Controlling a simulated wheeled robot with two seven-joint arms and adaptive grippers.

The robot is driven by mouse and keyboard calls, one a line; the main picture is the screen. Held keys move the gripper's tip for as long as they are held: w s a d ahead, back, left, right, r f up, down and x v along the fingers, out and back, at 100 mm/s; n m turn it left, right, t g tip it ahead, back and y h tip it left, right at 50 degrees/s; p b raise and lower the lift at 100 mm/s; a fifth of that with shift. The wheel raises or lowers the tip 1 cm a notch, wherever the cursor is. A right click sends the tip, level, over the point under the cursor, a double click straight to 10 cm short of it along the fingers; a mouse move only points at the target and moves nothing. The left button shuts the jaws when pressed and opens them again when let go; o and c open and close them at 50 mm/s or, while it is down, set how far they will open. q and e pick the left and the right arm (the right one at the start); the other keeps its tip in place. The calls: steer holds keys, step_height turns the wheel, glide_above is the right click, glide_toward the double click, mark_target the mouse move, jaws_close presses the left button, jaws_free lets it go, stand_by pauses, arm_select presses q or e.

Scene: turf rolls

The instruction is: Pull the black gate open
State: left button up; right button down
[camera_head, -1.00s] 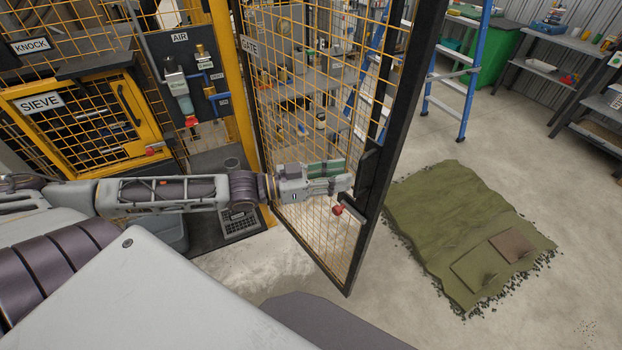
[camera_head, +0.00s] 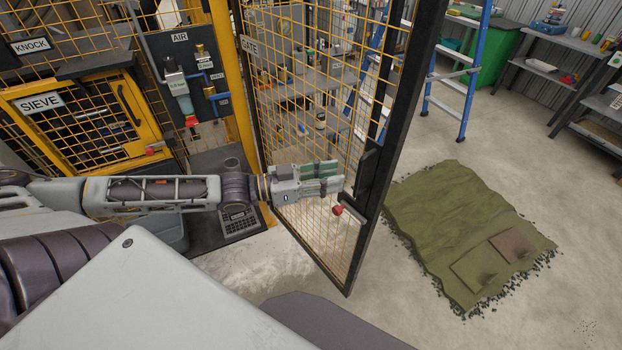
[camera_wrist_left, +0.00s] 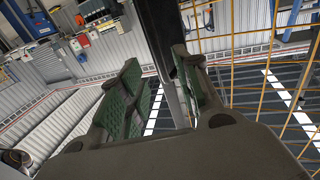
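The black-framed gate (camera_head: 372,222) with yellow mesh and a GATE label stands at an angle to the yellow post (camera_head: 232,75). A handle with a red knob (camera_head: 338,210) sits on its free-edge upright. My left gripper (camera_head: 330,178) is in front of the mesh, just left of that upright and above the knob, apart from the knob. In the left wrist view my left gripper (camera_wrist_left: 165,95) has its green-padded fingers spread, with the dark gate upright (camera_wrist_left: 160,35) showing beyond the gap. Nothing is clearly held. My right gripper is out of view.
A green turf piece (camera_head: 450,220) lies on the floor right of the gate. A blue ladder (camera_head: 470,90) and shelves (camera_head: 560,55) stand behind. The SIEVE cabinet (camera_head: 80,110) and AIR panel (camera_head: 185,75) are at the left. Concrete floor around the turf is clear.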

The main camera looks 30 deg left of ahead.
arm_select(q)
steer(key=shift+v, duration=1)
steer(key=shift+v, duration=1.1)
steer(key=shift+s, duration=0.1)
stand_by(0.4)
